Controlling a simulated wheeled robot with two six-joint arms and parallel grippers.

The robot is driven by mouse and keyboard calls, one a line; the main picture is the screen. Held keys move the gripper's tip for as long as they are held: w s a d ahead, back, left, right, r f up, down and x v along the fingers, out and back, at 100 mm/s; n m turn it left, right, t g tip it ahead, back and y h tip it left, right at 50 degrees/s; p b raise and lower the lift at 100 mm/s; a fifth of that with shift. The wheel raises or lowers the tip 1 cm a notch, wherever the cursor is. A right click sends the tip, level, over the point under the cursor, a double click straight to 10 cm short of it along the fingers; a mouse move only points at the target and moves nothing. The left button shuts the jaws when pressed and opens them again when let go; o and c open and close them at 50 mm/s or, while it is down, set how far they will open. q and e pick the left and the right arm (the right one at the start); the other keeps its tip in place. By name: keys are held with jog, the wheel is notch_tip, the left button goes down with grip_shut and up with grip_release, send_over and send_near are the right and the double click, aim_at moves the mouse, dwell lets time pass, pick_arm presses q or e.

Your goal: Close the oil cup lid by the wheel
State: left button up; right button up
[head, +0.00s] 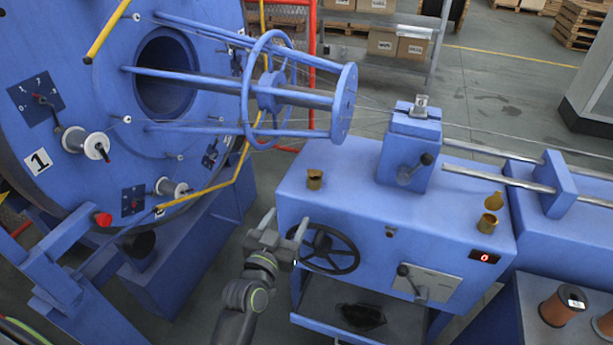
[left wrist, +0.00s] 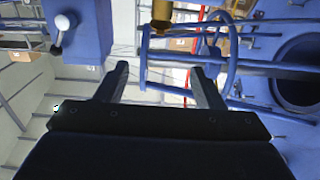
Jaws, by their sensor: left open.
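A brass oil cup (head: 314,179) stands on the blue cabinet's top, above and behind the black spoked handwheel (head: 329,249). No raised lid shows on this cup in the head view; its top looks flat, and I cannot tell the lid clearly. The cup also shows, cut off, at the top of the left wrist view (left wrist: 162,12). My left gripper (head: 284,226) is open and empty, in front of the cabinet's left edge, just left of the handwheel and below the cup, apart from both. Its open fingers also show in the left wrist view (left wrist: 160,78). My right gripper is not in view.
A second brass cup (head: 487,224) with its lid (head: 494,201) raised stands at the cabinet's right. A block with a lever (head: 408,155) rises mid-cabinet. The blue strander cage (head: 270,90) reaches over the cabinet's left end. The top around the near cup is clear.

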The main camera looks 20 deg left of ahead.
pick_arm(q)
jog(key=p, duration=0.4)
send_near(314, 173)
jog(key=s, duration=0.2)
jog(key=w+b, duration=0.3)
jog(key=w, duration=0.5)
jog(key=shift+r+b, duration=0.1)
jog(key=shift+b, duration=0.3)
jog(key=shift+w+r, duration=0.15)
jog(key=shift+w, duration=0.35)
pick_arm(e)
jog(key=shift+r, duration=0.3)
